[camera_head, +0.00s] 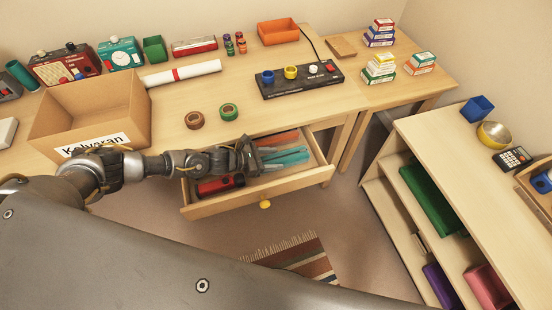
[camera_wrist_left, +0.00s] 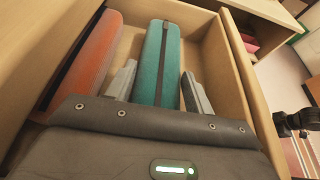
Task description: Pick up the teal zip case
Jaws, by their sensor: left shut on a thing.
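The teal zip case (camera_head: 291,156) is in the open drawer (camera_head: 317,177) of the desk. In the left wrist view the case (camera_wrist_left: 158,62) shows its dark zip along the top, and its near end is hidden by my gripper body. My left gripper (camera_head: 262,158) reaches into the drawer. Its two pale fingers, seen in the left wrist view (camera_wrist_left: 158,88), are on either side of the case and shut on it. I cannot tell whether the case is clear of the drawer floor.
An orange case (camera_wrist_left: 88,58) lies left of the teal one in the wrist view. A red and black object (camera_head: 220,185) is in the drawer's near left part. The drawer walls stand close around. A cardboard box (camera_head: 95,110) and tape rolls (camera_head: 228,111) are on the desk above.

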